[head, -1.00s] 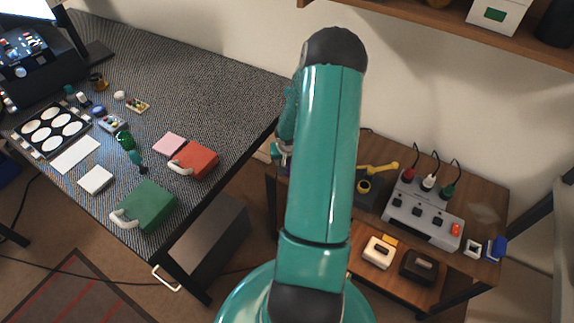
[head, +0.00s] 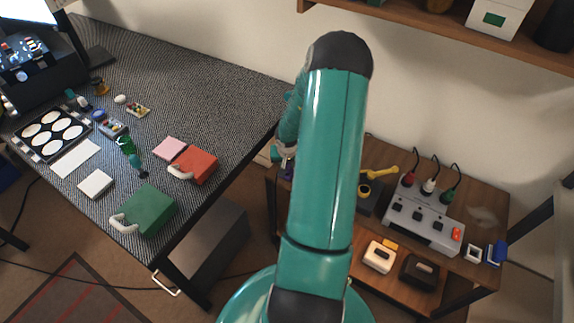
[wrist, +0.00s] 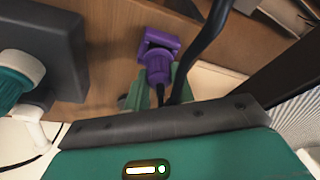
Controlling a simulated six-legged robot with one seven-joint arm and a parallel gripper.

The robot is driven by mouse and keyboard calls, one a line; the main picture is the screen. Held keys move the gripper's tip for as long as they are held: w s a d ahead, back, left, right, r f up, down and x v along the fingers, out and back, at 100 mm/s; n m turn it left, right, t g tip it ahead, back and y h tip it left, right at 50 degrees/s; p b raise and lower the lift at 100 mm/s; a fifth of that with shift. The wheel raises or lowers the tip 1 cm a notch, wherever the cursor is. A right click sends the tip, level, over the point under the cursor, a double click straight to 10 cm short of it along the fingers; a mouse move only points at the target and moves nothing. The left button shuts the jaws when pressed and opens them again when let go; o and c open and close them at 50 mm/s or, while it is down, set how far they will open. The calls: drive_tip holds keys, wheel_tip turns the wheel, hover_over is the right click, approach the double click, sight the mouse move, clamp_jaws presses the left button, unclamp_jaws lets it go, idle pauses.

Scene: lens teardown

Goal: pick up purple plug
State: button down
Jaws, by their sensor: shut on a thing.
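The purple plug (wrist: 159,58) is at the upper middle of the wrist view, with a squarish frame-like end and a rounded body. My gripper (wrist: 158,82) has its green fingers on either side of the plug's body and is shut on it. A brown wooden surface lies behind the plug; I cannot tell whether they touch. In the head view a small purple part of the plug (head: 288,172) shows at the left edge of my arm. My arm hides most of the gripper there.
A wooden side table (head: 485,196) holds a grey socket box (head: 425,220) with red, white and green plugs. A yellow lever (head: 380,170) stands near my arm. A dark cable (wrist: 207,38) passes right beside the plug. A dark grey block (wrist: 48,58) is at left.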

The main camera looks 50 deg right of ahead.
wheel_tip(320, 180, up, 2)
drive_tip(key=shift+d+r, duration=0.1)
drive_tip(key=w+a+r, duration=0.9)
drive_tip(key=a, duration=0.2)
drive_tip(key=shift+r, duration=0.4)
idle(0.4)
